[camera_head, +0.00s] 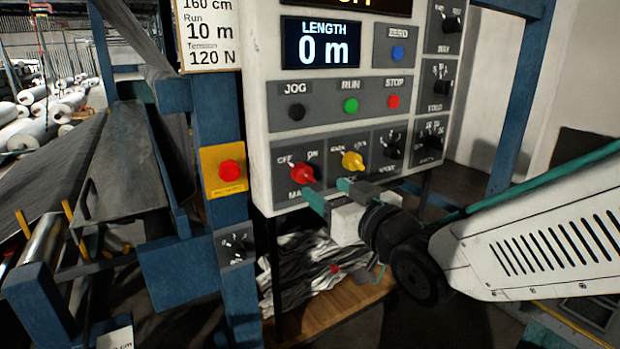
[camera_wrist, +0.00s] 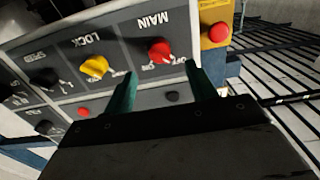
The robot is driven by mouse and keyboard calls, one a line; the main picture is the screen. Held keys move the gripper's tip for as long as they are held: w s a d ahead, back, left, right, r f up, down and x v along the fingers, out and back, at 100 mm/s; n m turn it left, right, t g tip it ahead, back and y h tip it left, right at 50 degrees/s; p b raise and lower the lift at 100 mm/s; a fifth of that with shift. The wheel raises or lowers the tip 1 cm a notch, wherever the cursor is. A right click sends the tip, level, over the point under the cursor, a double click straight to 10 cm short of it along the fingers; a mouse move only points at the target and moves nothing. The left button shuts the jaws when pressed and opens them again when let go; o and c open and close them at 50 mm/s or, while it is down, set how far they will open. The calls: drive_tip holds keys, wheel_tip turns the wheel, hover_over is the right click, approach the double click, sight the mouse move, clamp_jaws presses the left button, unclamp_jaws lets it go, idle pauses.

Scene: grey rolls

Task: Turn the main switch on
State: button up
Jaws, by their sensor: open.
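The main switch is a red rotary knob (camera_head: 304,173) on a grey plate with OFF at its left and ON at its right. I cannot clearly tell which mark it points to. My gripper (camera_head: 328,192) is open just below and in front of the panel's lower row. In the wrist view the red knob (camera_wrist: 160,50), under an inverted MAIN label, shows beyond the gap between my two green fingers (camera_wrist: 160,72). The fingers appear apart from the knob, and nothing is between them.
A yellow knob (camera_head: 352,160) sits right beside the main switch, close to one finger. Black knobs (camera_head: 391,151) follow to the right. JOG, RUN (camera_head: 350,105) and STOP buttons are above. A red emergency button (camera_head: 230,171) on a yellow plate is left of the panel.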

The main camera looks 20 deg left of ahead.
sight(309, 178)
drive_tip(key=x, duration=0.7)
drive_tip(key=shift+w, duration=0.15)
drive_tip(key=shift+c, duration=0.3)
drive_tip(key=c, duration=0.9)
